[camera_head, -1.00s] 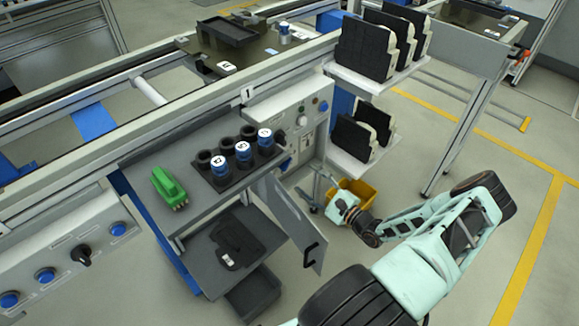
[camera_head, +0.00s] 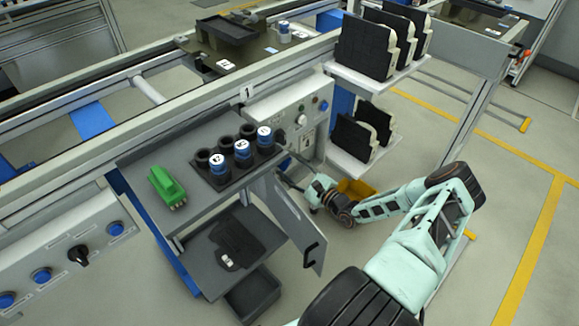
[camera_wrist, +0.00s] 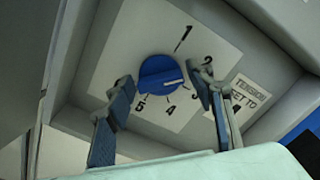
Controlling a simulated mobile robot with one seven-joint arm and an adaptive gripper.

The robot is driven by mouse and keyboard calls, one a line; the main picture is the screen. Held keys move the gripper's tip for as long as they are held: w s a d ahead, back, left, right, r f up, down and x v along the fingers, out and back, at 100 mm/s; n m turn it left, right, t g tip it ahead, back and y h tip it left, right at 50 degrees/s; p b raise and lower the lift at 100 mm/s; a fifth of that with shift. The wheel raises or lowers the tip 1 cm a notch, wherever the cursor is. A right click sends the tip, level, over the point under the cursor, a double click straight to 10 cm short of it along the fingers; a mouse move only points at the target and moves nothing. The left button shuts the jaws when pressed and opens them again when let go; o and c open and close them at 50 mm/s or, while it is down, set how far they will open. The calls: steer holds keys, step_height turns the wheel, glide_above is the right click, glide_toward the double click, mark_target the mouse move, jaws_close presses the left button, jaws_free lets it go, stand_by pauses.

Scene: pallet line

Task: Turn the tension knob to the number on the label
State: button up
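In the wrist view, the blue tension knob (camera_wrist: 161,77) sits on a white dial plate (camera_wrist: 132,45) numbered 1 to 5. Its white mark appears to point right, roughly towards 3. The label (camera_wrist: 252,92) right of the dial reads "TENSION SET TO". Its number is partly behind my right finger and I cannot read it. My gripper (camera_wrist: 160,77) is open, with one finger on each side of the knob. I see no clear contact. In the head view, my gripper (camera_head: 289,171) reaches to the side of the workstation, and the knob cannot be made out.
The dial is set in a grey recess (camera_wrist: 85,50) with raised walls close around my fingers. An open grey door (camera_head: 298,222) with a black handle stands left of my arm. A yellow bin (camera_head: 357,190) is behind my wrist.

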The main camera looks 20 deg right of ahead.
steer(key=c, duration=0.8)
steer(key=m, duration=0.6)
steer(key=shift+d+m, duration=0.1)
steer(key=shift+m, duration=0.3)
steer(key=m, duration=0.5)
steer(key=shift+b, duration=0.35)
steer(key=m, duration=0.6)
steer(key=shift+d+b, duration=0.15)
steer(key=shift+b, duration=0.2)
steer(key=o, duration=1.2)
steer(key=shift+c, duration=0.2)
